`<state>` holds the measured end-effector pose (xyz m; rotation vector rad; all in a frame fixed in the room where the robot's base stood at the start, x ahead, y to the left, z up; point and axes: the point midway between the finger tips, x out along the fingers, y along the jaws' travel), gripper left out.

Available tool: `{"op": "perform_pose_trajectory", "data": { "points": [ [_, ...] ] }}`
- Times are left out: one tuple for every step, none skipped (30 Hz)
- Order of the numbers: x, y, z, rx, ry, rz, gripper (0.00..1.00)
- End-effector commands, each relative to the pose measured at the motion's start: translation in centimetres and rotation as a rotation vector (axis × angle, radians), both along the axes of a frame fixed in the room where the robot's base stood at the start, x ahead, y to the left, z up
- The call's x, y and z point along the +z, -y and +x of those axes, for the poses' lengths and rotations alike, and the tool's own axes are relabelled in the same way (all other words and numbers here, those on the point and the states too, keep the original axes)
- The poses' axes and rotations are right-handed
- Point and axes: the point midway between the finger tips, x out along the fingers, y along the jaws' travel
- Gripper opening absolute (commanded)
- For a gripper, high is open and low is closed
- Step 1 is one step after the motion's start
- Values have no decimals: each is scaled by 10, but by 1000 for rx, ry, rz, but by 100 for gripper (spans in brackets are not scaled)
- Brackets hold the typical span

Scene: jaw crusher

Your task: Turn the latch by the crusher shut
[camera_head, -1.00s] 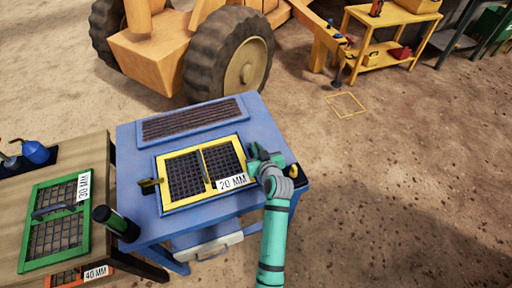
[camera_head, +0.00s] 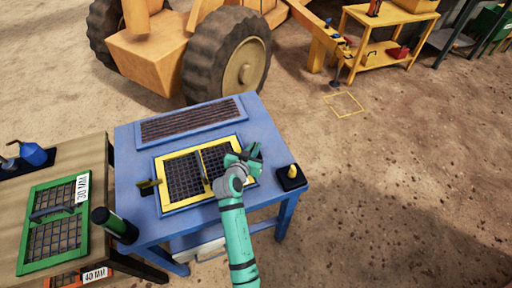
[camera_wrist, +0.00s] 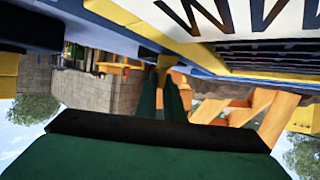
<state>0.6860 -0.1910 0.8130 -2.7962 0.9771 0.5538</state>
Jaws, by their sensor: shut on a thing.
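The yellow-framed screen (camera_head: 163,200) lies on the blue table (camera_head: 140,225). A small dark and yellow latch (camera_head: 148,187) stands at its left edge. My gripper (camera_head: 253,151) is low at the screen's right edge, its green fingers pointing away from me. In the wrist view the fingers (camera_wrist: 172,88) are close together, with a small yellow piece (camera_wrist: 164,62) at their tips. It appears to be the right-hand latch; its angle is hidden in the head view by my gripper.
A black block with a yellow knob (camera_head: 292,173) sits on the table's right corner. A wooden table (camera_head: 92,165) with a green screen is at left. A wheeled machine (camera_head: 150,55) stands behind.

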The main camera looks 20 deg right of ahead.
Motion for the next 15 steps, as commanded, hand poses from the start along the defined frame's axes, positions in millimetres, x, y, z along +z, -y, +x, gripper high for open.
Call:
{"op": "perform_pose_trajectory", "data": {
  "points": [
    [0, -4, 2, -32, -2, -2, 0],
    [0, -3, 2, -58, -2, -2, 0],
    [0, -3, 2, -93, -2, -1, 0],
    [0, -3, 2, -121, -2, -1, 0],
    [1, -3, 2, -151, -1, -1, 0],
    [0, -2, 2, -190, -1, -1, 0],
    [0, -2, 1, -219, -1, -1, 0],
    [1, -1, 1, -248, -1, -1, 0],
    [0, -1, 1, -287, -1, -1, 0],
    [0, -1, 1, -316, -2, -1, 0],
    [1, 0, 1, -346, -1, -1, 0],
    [0, 0, 1, -384, -1, -1, 0],
    [0, 0, 1, -413, -1, 0, 0],
    [0, 1, 1, -441, -1, 0, 0],
    [0, 1, 1, -479, -1, 0, 0]
  ]
}}
